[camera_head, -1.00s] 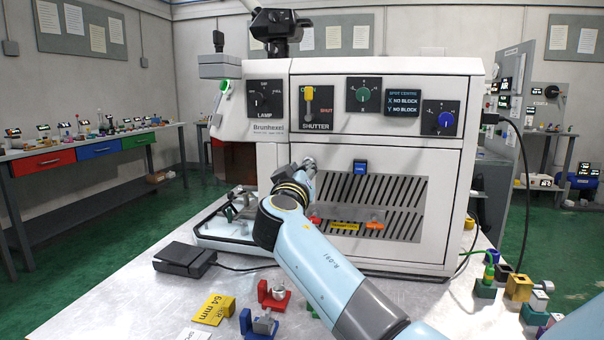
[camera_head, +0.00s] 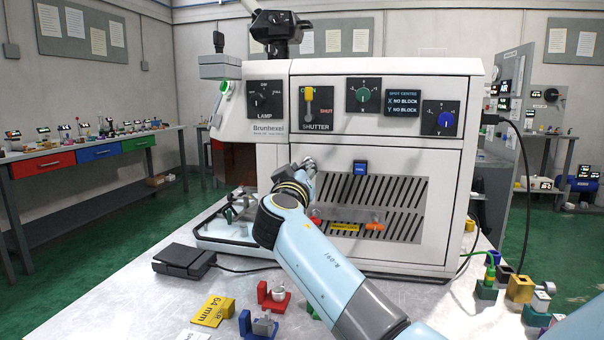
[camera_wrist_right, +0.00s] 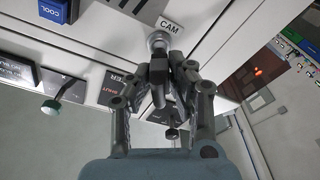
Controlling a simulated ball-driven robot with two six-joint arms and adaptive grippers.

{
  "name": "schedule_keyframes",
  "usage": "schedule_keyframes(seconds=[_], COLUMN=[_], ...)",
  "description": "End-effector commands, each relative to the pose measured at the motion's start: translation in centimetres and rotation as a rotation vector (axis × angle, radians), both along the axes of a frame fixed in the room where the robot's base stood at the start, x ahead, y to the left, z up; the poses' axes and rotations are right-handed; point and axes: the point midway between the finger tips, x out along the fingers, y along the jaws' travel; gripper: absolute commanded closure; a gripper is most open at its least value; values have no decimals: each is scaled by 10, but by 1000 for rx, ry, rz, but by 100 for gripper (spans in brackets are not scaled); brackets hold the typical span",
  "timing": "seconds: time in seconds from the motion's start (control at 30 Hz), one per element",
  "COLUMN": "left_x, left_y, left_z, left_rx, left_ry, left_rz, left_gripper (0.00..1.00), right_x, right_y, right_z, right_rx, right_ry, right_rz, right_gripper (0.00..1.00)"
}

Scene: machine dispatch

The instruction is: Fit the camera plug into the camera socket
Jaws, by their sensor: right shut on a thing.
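My right gripper (camera_head: 308,165) is at the front of the white Brunhexel machine (camera_head: 268,85), left of the blue COOL button (camera_head: 360,167). In the right wrist view its fingers (camera_wrist_right: 168,68) are shut on a dark thing, likely the camera plug, mostly hidden between them. A round silver part (camera_wrist_right: 158,40) sits at the fingertips, against the panel beside the CAM label (camera_wrist_right: 170,25). It marks where the camera socket is. I cannot tell whether the plug is inside it or just in front. My left gripper is not in view.
A black box (camera_head: 184,260) with a cable, a yellow gauge block (camera_head: 212,311), and red (camera_head: 272,296) and blue (camera_head: 258,325) holders lie on the table. Several small blocks stand at the right edge.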

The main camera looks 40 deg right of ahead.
Motion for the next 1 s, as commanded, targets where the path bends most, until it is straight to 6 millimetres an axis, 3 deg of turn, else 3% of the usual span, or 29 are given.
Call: schedule_keyframes(seconds=[1.0], left_x=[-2], left_y=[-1], left_z=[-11], left_rx=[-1], left_ry=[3], left_rz=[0], left_gripper=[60], right_x=[14], right_y=[-15], right_z=[0], right_rx=[0], right_ry=[0], right_rz=[0], right_gripper=[100])
